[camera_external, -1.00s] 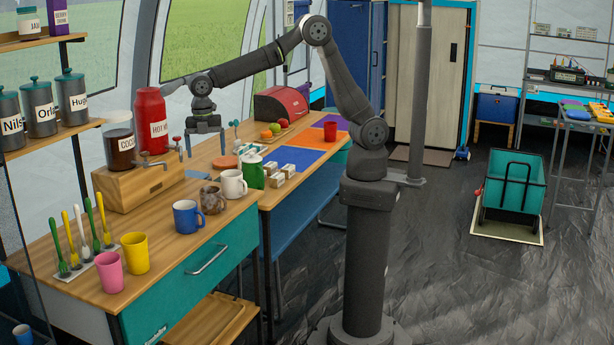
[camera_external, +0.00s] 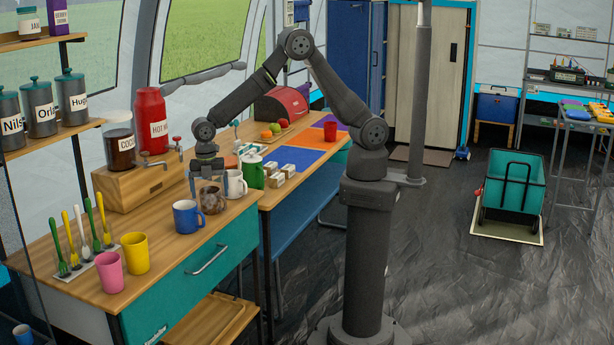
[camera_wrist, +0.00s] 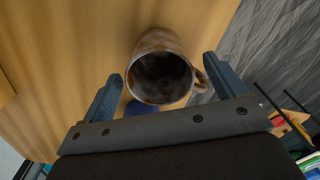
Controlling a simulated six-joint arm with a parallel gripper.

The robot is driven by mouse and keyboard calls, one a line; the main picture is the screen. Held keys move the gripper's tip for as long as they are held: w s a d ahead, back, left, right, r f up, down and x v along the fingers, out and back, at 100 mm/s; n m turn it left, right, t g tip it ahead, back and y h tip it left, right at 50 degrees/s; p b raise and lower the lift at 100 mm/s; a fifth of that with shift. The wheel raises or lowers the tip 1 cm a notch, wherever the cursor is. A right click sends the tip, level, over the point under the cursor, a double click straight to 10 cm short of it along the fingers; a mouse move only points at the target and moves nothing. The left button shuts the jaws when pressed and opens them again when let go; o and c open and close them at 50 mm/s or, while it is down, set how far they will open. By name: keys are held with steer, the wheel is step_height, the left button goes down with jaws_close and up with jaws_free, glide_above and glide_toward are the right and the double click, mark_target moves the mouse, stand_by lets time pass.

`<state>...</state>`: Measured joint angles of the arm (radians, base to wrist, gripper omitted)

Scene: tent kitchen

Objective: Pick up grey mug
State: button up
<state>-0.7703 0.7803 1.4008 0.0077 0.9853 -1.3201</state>
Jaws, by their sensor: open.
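The mottled grey-brown mug (camera_external: 212,200) stands upright on the wooden counter, between the blue mug (camera_external: 187,217) and the white mug (camera_external: 234,183). My gripper (camera_external: 208,190) is open, points down and is right over this mottled mug. In the wrist view, the mug (camera_wrist: 162,78) lies between the two spread fingers of my gripper (camera_wrist: 164,66), its dark inside showing and its handle towards the right finger. The handle looks close to that finger; I cannot tell if they touch. A gap shows beside the left finger.
A yellow cup (camera_external: 135,253) and a pink cup (camera_external: 110,272) stand at the near end of the counter (camera_external: 168,258). The green-and-white container (camera_external: 252,171) is just beyond the white mug. The wooden dispenser box (camera_external: 145,184) stands behind, to the left.

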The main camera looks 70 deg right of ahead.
step_height(320, 180, down, 3)
steer(key=shift+r, duration=0.15)
steer(key=shift+c, duration=0.4)
steer(key=c, duration=1)
